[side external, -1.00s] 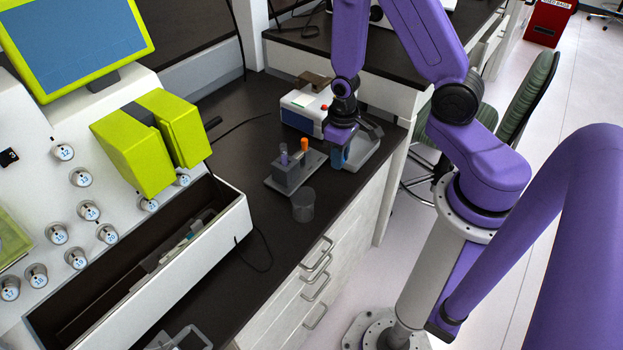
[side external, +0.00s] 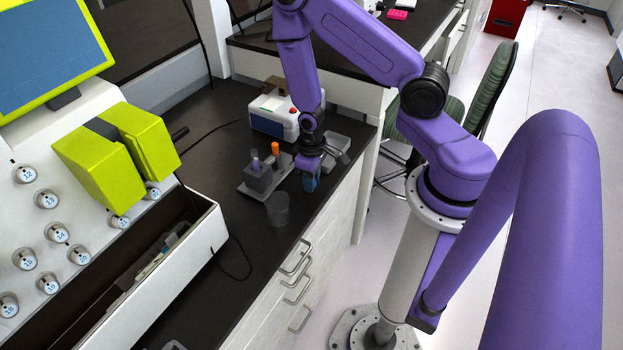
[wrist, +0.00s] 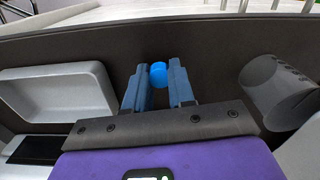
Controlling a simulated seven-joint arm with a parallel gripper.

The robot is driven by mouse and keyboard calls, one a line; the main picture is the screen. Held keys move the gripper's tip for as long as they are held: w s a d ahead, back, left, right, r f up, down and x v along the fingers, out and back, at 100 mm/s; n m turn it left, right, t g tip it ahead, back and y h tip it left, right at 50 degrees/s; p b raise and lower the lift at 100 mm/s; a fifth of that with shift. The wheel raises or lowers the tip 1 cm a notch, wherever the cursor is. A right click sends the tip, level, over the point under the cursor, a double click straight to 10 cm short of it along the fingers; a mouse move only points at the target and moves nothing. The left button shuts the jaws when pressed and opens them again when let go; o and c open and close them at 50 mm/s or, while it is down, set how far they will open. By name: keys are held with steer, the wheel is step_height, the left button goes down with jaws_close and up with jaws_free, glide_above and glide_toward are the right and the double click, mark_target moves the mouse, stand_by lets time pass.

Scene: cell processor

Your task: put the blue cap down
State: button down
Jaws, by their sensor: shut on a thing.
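The blue cap (wrist: 158,74) is a small round piece between my fingertips in the wrist view. My gripper (wrist: 160,85) is shut on it, with one blue-grey finger on each side. In the side view my gripper (side external: 310,182) points down over the dark bench near its front edge, right of the tube rack (side external: 258,180). The cap cannot be told from the fingers there. Whether the cap touches the bench is unclear.
A grey cup (side external: 278,208) stands in front of the rack; it shows at right in the wrist view (wrist: 277,92). A pale tray (side external: 337,143) lies behind my gripper. The rack holds an orange-capped tube (side external: 275,148). A white device (side external: 275,115) stands behind.

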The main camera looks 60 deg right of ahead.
steer(key=shift+f, duration=0.65)
steer(key=c, duration=1)
jaws_free()
steer(key=shift+o, duration=0.2)
step_height(320, 180, up, 13)
steer(key=s+a+r+n, duration=0.5)
steer(key=a+r+n, duration=0.1)
steer(key=a+r, duration=0.25)
steer(key=s+a+r+n, duration=0.1)
steer(key=s+r+n, duration=0.4)
steer(key=s, duration=0.6)
steer(key=shift+s+a+r, duration=0.2)
steer(key=shift+a+r, duration=0.15)
steer(key=shift+r, duration=0.8)
